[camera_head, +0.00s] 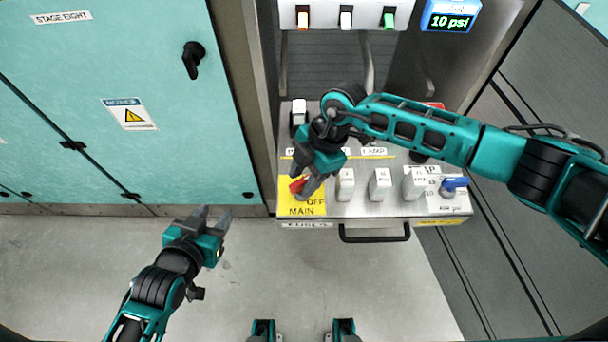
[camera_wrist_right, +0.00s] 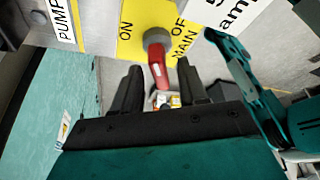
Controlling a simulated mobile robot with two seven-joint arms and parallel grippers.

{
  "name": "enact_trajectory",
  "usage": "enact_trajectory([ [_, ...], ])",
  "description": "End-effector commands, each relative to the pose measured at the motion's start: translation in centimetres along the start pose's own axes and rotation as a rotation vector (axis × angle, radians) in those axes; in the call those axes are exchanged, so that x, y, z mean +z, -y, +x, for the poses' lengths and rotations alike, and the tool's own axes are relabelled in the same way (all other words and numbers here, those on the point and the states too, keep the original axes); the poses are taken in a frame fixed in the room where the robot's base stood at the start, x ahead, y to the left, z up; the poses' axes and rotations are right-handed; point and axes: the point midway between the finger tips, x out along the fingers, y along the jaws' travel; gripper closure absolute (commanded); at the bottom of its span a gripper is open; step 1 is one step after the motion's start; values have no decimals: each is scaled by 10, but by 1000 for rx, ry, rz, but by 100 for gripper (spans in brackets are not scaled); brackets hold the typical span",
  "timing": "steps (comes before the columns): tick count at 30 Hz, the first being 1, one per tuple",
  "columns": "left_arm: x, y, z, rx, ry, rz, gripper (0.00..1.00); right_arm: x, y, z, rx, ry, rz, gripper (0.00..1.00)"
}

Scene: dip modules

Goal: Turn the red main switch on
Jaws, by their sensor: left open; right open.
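The red main switch (camera_head: 297,185) sits on a yellow plate (camera_head: 300,207) at the front left corner of the panel box. My right gripper (camera_head: 307,186) is over it and partly hides it in the head view. In the right wrist view the switch's red handle (camera_wrist_right: 160,72) reaches between the two open fingers (camera_wrist_right: 160,88), with gaps on both sides. The yellow plate (camera_wrist_right: 130,48) there reads ON on one side of the switch and OFF MAIN on the other. My left gripper (camera_head: 212,219) is open and empty, left of the panel, above the floor.
White rocker switches (camera_head: 346,184) stand in a row right of the main switch, with a blue-handled valve (camera_head: 453,185) at the far end. A black handle (camera_head: 375,237) juts from the box's front. Teal cabinets (camera_head: 100,90) stand left. The floor (camera_head: 330,285) in front is clear.

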Motion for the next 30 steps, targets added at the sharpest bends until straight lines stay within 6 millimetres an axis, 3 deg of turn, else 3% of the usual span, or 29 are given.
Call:
enact_trajectory([
  [8,-1,0,0,1,-3,0,55,0,0,2,0,0,0,57],
  [22,-6,1,2,-1,-13,1,55,0,0,2,-1,-1,0,100],
  [30,-5,1,2,-2,-13,1,55,0,1,3,-3,0,-3,100],
])
